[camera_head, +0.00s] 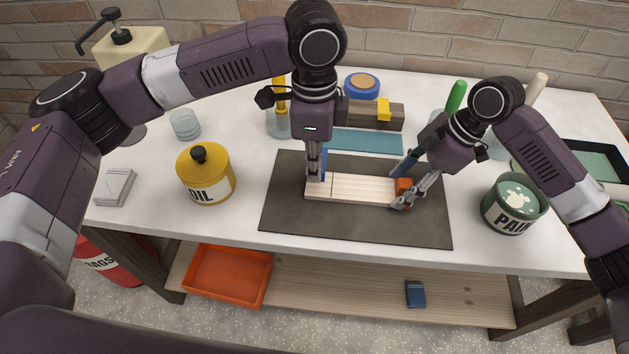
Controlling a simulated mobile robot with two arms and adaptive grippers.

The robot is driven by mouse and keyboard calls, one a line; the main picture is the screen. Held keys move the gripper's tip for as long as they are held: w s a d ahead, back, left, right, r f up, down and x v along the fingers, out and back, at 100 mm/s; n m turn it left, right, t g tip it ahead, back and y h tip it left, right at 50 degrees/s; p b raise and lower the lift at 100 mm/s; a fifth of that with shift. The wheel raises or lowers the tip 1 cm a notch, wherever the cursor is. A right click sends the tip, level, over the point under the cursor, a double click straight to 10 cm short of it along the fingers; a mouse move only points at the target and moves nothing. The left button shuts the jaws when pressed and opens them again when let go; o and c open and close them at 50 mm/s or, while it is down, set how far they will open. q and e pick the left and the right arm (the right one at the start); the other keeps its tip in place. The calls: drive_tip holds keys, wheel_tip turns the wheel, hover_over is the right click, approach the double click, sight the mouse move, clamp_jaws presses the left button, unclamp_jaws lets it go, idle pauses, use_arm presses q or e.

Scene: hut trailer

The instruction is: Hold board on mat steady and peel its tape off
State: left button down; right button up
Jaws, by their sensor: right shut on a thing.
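The pale wooden board (360,188) lies flat on the dark grey mat (285,222), its long side running left to right. My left gripper (316,178) points straight down at the board's left end; its fingers overlap in this view, so their gap cannot be told. A blue strip (323,165) stands upright beside its fingers; I cannot tell whether it is tape or part of the gripper. My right gripper (402,188) reaches in from the upper right and is shut on an orange piece (403,186) at the board's right end.
A yellow oil tin (205,176) stands left of the mat and a green paint tin (513,206) right of it. The white table front is clear.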

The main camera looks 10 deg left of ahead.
use_arm(q)
drive_tip(key=shift+r, duration=4)
use_arm(e)
drive_tip(key=o, duration=1.3)
drive_tip(key=shift+r, duration=0.15)
drive_tip(key=v, duration=1.1)
drive_tip(key=shift+d+r, duration=0.25)
drive_tip(key=shift+r, duration=0.1)
